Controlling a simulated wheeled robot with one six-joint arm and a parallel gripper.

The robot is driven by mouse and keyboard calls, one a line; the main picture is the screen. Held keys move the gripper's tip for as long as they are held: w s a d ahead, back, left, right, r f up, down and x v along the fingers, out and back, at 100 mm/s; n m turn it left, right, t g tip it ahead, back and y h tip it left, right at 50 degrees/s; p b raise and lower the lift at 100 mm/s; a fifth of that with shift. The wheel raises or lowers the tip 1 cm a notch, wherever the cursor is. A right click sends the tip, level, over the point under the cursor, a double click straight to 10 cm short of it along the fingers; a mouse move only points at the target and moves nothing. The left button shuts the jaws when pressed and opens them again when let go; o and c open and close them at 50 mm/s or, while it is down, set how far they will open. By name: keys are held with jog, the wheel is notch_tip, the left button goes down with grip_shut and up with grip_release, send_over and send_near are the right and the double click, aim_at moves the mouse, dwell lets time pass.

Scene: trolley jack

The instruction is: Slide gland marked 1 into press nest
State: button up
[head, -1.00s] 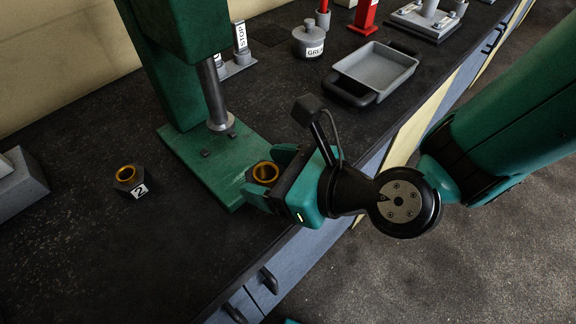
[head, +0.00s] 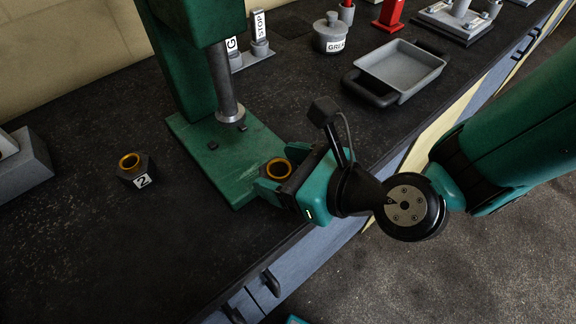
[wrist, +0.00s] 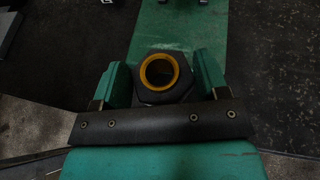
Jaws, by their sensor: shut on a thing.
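A dark hexagonal gland with a brass-coloured ring (head: 278,169) is between the fingers of my gripper (head: 276,178), which is shut on it. In the wrist view the gland (wrist: 158,91) sits upright between the two green fingers (wrist: 163,80); no number shows on it. It is at the near right edge of the green press base (head: 205,170). On that base, small dark blocks (head: 213,145) lie below the press ram (head: 230,112); they may belong to the nest, whose shape I cannot make out. A second gland, marked 2 (head: 137,169), stands on the bench at left.
The green press column (head: 172,75) rises behind the base. A grey tray with dark handles (head: 402,68), a grease pot (head: 330,35) and a STOP post (head: 259,30) stand farther back. A grey block (head: 25,170) is at far left. The bench between is clear.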

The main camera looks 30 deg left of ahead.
jog(key=shift+w+a+f+p, duration=0.1)
jog(key=shift+w+a+p, duration=0.4)
jog(key=shift+a+p, duration=0.8)
jog(key=shift+w+a+f+p, duration=0.15)
jog(key=shift+w+a+p, duration=0.4)
jog(key=shift+a+p, duration=0.8)
jog(key=shift+w+a+f+p, duration=0.1)
jog(key=shift+w+a+p, duration=0.4)
jog(key=shift+a+p, duration=0.8)
jog(key=shift+w+a+f+p, duration=0.1)
jog(key=shift+w+a+f, duration=0.1)
jog(key=shift+a, duration=0.35)
jog(key=shift+w+a+f+p, duration=0.1)
jog(key=shift+w+a+p, duration=0.1)
jog(key=shift+a, duration=0.35)
jog(key=shift+w+a+f+p, duration=0.1)
jog(key=shift+w+a, duration=0.1)
jog(key=shift+a, duration=0.35)
jog(key=o, duration=1.3)
jog(key=shift+o, duration=0.2)
jog(key=shift+d, duration=0.1)
jog(key=b+v, duration=0.6)
jog(key=v, duration=1.1)
jog(key=shift+d, duration=0.15)
